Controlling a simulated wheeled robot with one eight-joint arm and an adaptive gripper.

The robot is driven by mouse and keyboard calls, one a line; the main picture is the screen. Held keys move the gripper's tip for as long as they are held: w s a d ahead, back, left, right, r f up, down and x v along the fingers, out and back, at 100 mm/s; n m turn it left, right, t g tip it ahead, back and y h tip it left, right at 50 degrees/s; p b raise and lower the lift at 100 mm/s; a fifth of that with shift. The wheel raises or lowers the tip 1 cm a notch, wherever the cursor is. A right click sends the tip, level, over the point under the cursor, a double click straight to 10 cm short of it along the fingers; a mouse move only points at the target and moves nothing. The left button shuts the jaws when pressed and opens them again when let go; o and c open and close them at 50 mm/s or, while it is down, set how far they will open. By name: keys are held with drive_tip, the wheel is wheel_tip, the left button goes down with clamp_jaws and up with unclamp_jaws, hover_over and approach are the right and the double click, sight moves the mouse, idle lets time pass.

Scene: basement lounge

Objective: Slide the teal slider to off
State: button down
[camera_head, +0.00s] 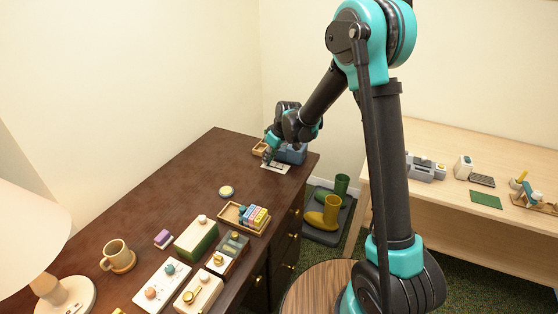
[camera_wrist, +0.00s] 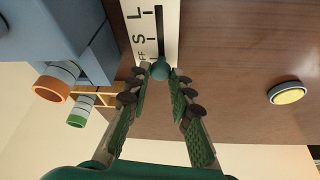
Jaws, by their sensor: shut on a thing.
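The teal slider (camera_wrist: 160,70) is a round knob on a white plate (camera_wrist: 171,30) with a dark straight slot. The plate also shows in the head view (camera_head: 284,169), flat at the far end of the dark desk. Letters S and L and a partly hidden "FF" run beside the slot. The knob appears at the slot end by the "FF", with the slot open beyond it past S and L. My gripper (camera_wrist: 161,80) is shut on the knob, a green ridged finger on each side. In the head view my gripper (camera_head: 269,154) largely hides the knob.
A blue-grey block (camera_wrist: 55,40) with orange and green-ended tubes stands close beside the plate. A round yellow-topped button (camera_wrist: 288,94) lies apart on the desk. A wooden tray (camera_head: 232,217) of coloured blocks and several control boxes stand nearer. Bare desk (camera_head: 200,165) lies left of the plate.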

drive_tip(key=shift+w+a, duration=0.1)
drive_tip(key=shift+a, duration=0.1)
drive_tip(key=c, duration=1.3)
unclamp_jaws()
drive_tip(key=shift+c, duration=0.2)
drive_tip(key=v, duration=1.2)
drive_tip(key=s+d+f+m+t+h, duration=0.1)
drive_tip(key=s+d+m, duration=0.2)
drive_tip(key=s+d, duration=0.35)
drive_tip(key=s+d+m, duration=0.2)
drive_tip(key=s+d, duration=0.2)
drive_tip(key=d, duration=0.6)
drive_tip(key=s+d+f+m+h, duration=0.1)
drive_tip(key=s+d+f+m, duration=0.2)
drive_tip(key=s+d, duration=0.3)
drive_tip(key=s+d+f+m+h, duration=0.1)
drive_tip(key=s+d+f+m, duration=0.2)
drive_tip(key=s+d, duration=0.3)
drive_tip(key=s, duration=0.4)
drive_tip(key=shift+s+f+t+h, duration=0.3)
